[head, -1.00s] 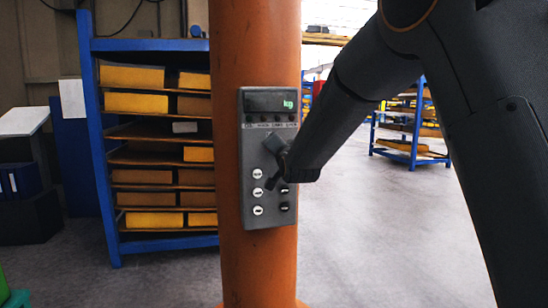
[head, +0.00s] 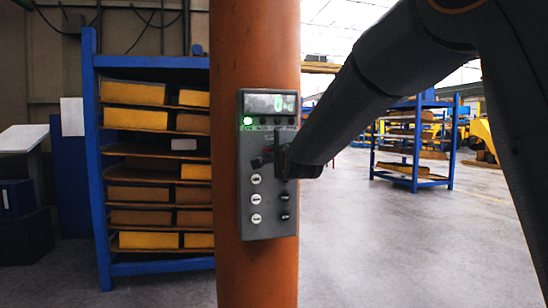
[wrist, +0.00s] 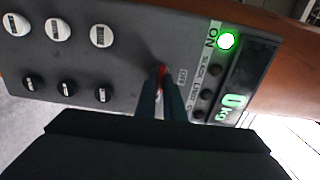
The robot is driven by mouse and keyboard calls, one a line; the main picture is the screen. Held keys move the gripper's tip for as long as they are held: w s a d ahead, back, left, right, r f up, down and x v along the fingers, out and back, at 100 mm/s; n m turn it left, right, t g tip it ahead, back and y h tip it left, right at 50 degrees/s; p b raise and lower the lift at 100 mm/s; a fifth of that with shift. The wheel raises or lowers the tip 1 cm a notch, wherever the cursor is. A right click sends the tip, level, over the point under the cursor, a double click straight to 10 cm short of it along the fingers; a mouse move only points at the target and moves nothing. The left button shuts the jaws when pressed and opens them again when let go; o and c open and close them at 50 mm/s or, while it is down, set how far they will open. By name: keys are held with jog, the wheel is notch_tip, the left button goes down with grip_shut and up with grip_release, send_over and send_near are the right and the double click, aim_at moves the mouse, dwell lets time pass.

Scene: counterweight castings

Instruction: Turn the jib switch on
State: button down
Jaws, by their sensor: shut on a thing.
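The grey control box (head: 268,215) is fixed upright on an orange column. Its display (head: 270,103) is lit and reads 0 kg, and a green lamp (head: 247,121) glows; in the wrist view the lamp (wrist: 227,41) is beside the word ON. My gripper (head: 272,158) is at the middle of the box, below the display. In the wrist view my gripper (wrist: 162,85) is shut on the jib switch (wrist: 161,71), of which only a little red shows between the fingertips. The fingers hide the rest of the switch.
White buttons (head: 256,199) and black buttons (head: 285,197) sit on the box below my gripper. A blue rack (head: 97,165) with yellow bins stands behind on the left. Another blue rack (head: 417,145) stands far right, with open floor before it.

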dwell(0.3)
jog(key=c, duration=1.9)
grip_release()
jog(key=shift+o, duration=0.2)
jog(key=b+v, duration=0.1)
jog(key=v, duration=0.6)
jog(key=shift+s, duration=0.4)
jog(key=shift+d, duration=0.1)
